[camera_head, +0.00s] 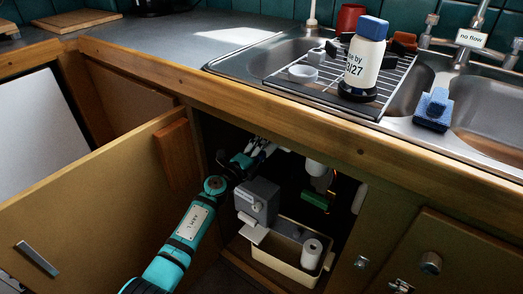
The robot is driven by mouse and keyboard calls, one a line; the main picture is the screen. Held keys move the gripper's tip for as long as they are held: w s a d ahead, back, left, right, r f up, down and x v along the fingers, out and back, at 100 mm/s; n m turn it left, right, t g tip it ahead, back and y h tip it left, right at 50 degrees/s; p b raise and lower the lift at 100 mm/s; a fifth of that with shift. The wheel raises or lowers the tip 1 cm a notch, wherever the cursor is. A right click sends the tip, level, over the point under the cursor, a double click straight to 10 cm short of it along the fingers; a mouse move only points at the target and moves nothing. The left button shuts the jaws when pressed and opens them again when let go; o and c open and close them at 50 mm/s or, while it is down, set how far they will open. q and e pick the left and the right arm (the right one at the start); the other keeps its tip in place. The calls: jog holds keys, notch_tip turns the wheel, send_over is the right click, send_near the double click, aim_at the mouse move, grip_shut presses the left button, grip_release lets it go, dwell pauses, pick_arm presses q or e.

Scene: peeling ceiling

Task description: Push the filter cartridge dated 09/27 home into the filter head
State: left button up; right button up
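A white cartridge with a blue top (365,60) stands upright on the wire rack over the sink. Its label is partly turned away; I can read "by" and an ending "/27", not the whole date. A grey block (257,200) sits inside the open cabinet under the sink; it may be the filter head, but I cannot tell. My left gripper (262,150) is inside the cabinet opening, above the grey block. Its fingertips are small and in shadow, so its opening is unclear. My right gripper is not in view.
A pale bin (270,264) below the grey block holds a white cylinder (311,253). A white pipe (316,168) and a green part (315,200) hang to the right. The open cabinet door (95,215) stands left of my arm. A blue sponge (434,108) lies by the sink.

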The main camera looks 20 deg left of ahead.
pick_arm(q)
jog(key=o, duration=1.5)
jog(key=shift+o, duration=0.2)
jog(key=shift+f, duration=0.1)
jog(key=shift+s+a, duration=0.15)
jog(key=shift+s, duration=0.05)
jog(key=v, duration=1.5)
jog(key=shift+s, duration=0.25)
jog(key=s+d, duration=0.5)
jog(key=s, duration=0.7)
jog(key=shift+s+d, duration=0.2)
jog(key=shift+s, duration=0.2)
